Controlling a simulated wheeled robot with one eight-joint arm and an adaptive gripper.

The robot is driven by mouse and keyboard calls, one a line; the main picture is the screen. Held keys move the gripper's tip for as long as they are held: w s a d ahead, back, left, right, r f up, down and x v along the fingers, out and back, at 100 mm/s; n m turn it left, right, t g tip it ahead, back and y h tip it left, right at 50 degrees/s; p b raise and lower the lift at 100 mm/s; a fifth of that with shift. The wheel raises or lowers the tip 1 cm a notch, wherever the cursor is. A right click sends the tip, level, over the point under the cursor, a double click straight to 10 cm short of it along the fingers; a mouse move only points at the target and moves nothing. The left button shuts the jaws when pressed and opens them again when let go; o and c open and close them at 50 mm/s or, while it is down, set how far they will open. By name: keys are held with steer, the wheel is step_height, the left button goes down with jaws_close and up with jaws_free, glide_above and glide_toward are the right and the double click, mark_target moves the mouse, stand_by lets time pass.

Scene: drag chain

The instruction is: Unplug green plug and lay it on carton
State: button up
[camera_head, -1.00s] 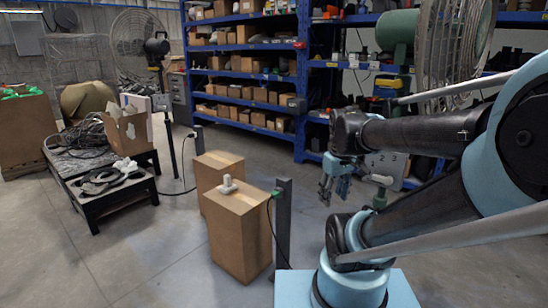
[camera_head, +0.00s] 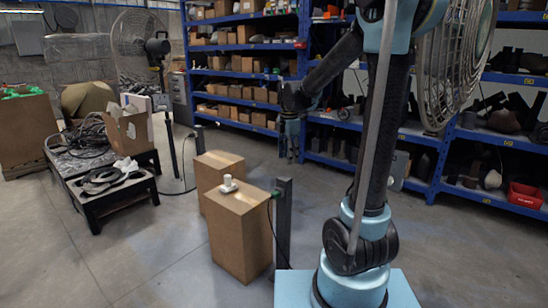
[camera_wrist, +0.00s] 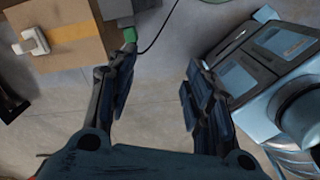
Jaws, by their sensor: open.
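The green plug (camera_head: 276,194) sits at the top of a short grey post (camera_head: 284,225) beside the tall carton; a dark cord hangs from it. The plug also shows in the wrist view (camera_wrist: 130,35), beyond the left fingertip. The carton (camera_head: 238,240) stands upright, with a white object (camera_head: 228,184) on its top; both show at the upper left of the wrist view, the carton (camera_wrist: 75,52) and the white object (camera_wrist: 36,38). My gripper (camera_head: 290,155) hangs pointing down, behind and above the post in the picture. Its fingers (camera_wrist: 158,82) are spread and empty, apart from the plug.
A second carton (camera_head: 217,167) stands just behind the tall one. A low black table (camera_head: 110,185) with cables and an open box is at left. Blue shelves (camera_head: 246,80) line the back, and a large fan (camera_head: 455,65) stands at right. Floor around the post looks clear.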

mark_target(274, 193)
steer(key=w+a+f+n, duration=0.3)
steer(key=w+a+n, duration=0.2)
steer(key=f, duration=1.7)
steer(key=shift+a, duration=0.2)
steer(key=shift+c, duration=0.6)
jaws_close()
